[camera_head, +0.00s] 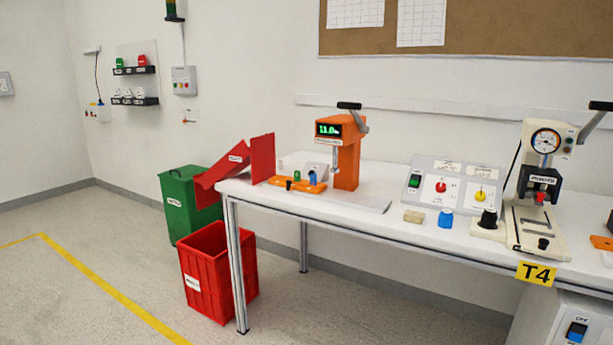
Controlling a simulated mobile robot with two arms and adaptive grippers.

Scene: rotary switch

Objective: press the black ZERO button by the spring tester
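Two bench testers stand on the white table (410,231). An orange one (347,165) has a lit green display (328,129) that seems to read about 11.0, and a black-handled lever. A cream one (549,190) has a round dial (546,141). I cannot tell from labels which is the spring tester. A small black knob (289,186) sits on the orange plate (300,186) before the orange tester. A black knob (489,217) and a black piece (543,243) are by the cream tester. No ZERO label is legible. Neither gripper is in view.
A red crate (216,272) and green bin (186,208) stand on the floor.

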